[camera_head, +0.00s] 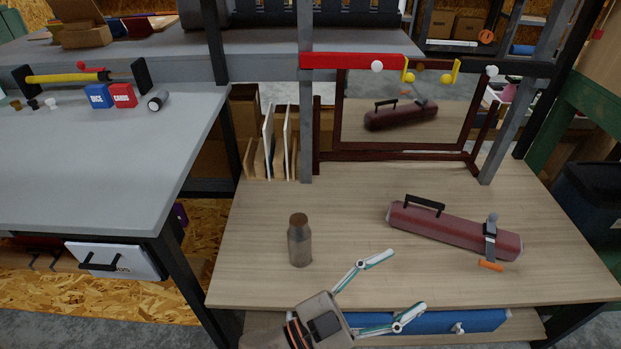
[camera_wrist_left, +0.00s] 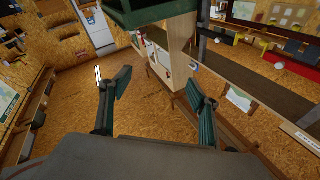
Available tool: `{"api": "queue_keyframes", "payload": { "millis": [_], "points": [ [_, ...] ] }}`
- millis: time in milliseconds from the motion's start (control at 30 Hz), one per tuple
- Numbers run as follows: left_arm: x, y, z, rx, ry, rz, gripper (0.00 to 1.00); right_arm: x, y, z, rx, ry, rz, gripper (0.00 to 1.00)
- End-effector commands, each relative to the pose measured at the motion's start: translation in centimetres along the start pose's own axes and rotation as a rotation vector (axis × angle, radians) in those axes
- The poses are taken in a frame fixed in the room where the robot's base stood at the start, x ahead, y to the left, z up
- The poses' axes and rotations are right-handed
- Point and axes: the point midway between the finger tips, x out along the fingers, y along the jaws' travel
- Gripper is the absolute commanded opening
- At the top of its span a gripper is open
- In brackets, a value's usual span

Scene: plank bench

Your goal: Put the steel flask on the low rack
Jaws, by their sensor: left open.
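The steel flask (camera_head: 299,246), grey-brown with a brown cap, stands upright on the light wooden bench (camera_head: 340,200). My left gripper (camera_head: 392,287) is open and empty to the right of the flask and nearer the front edge, apart from it. In the left wrist view its two fingers (camera_wrist_left: 160,82) are spread with nothing between them, and the flask does not show there. I cannot tell for sure which thing is the low rack; a small wooden rack with upright boards (camera_head: 268,160) stands at the bench's back left. My right gripper is not in view.
A dark red toolbox (camera_head: 440,226) with a black handle lies on the right of the bench. A brown-framed mirror (camera_head: 400,153) stands behind. A grey worktop (camera_head: 90,175) with small boxes is at left. A blue drawer (camera_head: 470,321) sits below the front edge. The bench between flask and toolbox is clear.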

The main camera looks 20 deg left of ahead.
Motion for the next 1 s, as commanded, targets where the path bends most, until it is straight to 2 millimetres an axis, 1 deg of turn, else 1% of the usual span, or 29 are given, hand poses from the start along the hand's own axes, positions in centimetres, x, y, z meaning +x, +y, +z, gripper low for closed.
{"api": "queue_keyframes", "payload": {
  "millis": [33,67,133,167,200,267,300,367,400,500,533,600,700,1000],
  "points": [
    [-2.2,-0.9,1.8,-0.038,-0.081,-0.073,0.61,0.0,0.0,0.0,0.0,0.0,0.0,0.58],
    [-3.4,-1.6,2.8,-0.054,-0.13,-0.112,0.61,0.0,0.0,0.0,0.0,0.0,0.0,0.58],
    [-6.8,-2.6,5.4,-0.092,-0.25,-0.194,0.61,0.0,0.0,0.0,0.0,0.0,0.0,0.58],
    [-8.4,-3.0,6.5,-0.108,-0.304,-0.224,0.61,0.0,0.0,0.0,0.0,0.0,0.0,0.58],
    [-10.8,-3.2,8.0,-0.129,-0.379,-0.26,0.61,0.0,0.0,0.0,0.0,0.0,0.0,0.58],
    [-14.5,-3.3,9.9,-0.157,-0.49,-0.305,0.61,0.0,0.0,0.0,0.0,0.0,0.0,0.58],
    [-17.0,-3.1,11.0,-0.176,-0.563,-0.328,0.61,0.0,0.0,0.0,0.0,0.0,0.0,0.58],
    [-20.7,-2.6,12.4,-0.201,-0.667,-0.351,0.61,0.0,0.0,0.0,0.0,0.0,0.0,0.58],
    [-22.9,-2.3,13.1,-0.217,-0.727,-0.361,0.61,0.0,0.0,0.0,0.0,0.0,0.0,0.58],
    [-27.5,-1.3,14.1,-0.245,-0.85,-0.372,0.61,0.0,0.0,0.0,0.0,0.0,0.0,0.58],
    [-28.6,-1.0,14.3,-0.253,-0.879,-0.373,0.61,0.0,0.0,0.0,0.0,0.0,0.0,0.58],
    [-30.4,-0.5,14.5,-0.263,-0.926,-0.372,0.61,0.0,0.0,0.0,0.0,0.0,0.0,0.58],
    [-31.6,-0.2,14.7,-0.272,-0.958,-0.371,0.61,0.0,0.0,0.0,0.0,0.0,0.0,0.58],
    [-31.7,-0.2,14.6,-0.272,-0.961,-0.371,0.61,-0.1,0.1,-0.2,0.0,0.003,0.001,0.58]
  ]
}}
